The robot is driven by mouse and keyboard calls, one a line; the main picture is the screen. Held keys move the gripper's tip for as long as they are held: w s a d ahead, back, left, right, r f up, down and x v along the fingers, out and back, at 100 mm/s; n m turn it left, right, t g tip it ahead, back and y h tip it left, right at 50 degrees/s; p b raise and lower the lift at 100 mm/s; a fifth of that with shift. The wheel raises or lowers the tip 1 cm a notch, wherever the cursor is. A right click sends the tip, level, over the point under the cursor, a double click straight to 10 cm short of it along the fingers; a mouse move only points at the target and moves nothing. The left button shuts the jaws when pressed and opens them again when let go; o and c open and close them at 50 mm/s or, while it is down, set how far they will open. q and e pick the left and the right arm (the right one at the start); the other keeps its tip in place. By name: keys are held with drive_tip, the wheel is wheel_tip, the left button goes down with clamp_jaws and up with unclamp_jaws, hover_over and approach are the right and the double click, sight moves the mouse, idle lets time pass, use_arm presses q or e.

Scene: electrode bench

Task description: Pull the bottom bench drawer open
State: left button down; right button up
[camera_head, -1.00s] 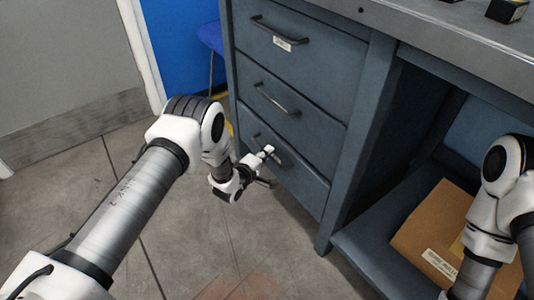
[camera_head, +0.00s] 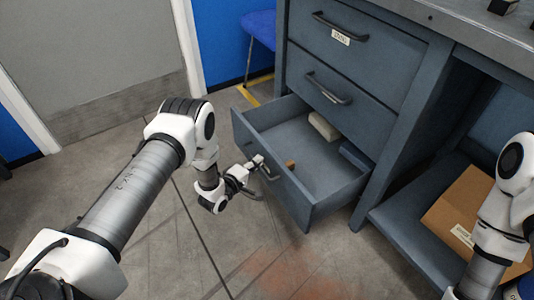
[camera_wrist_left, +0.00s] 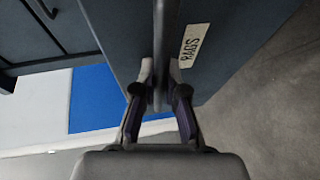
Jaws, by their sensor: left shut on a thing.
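The bottom bench drawer (camera_head: 277,190) stands pulled well out of the grey-blue bench in the head view. Inside it show a pale block (camera_head: 323,126), a small brown item (camera_head: 290,164) and a dark blue item (camera_head: 356,156). My left gripper (camera_head: 258,165) is at the drawer's front, shut on the drawer handle (camera_head: 270,173). In the left wrist view the fingers (camera_wrist_left: 161,85) close around the handle bar (camera_wrist_left: 160,40), beside a label reading "RAGS" (camera_wrist_left: 194,45). My right gripper is out of view; only part of that arm shows at the right.
Two closed drawers with handles (camera_head: 340,27) sit above. A brown box (camera_head: 465,210) lies on the bench's lower shelf at the right. A blue chair (camera_head: 260,27) stands behind the bench's left side. The floor before the drawer is clear.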

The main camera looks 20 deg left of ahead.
use_arm(q)
drive_tip(key=shift+s+a+p, duration=0.25)
drive_tip(key=shift+s+a, duration=0.3)
drive_tip(key=shift+s, duration=0.2)
drive_tip(key=shift+s+a+p, duration=0.2)
drive_tip(key=shift+s+a, duration=0.35)
drive_tip(key=shift+s, duration=0.15)
drive_tip(key=c, duration=1.2)
unclamp_jaws()
drive_tip(key=v, duration=1.2)
drive_tip(key=shift+f, duration=0.15)
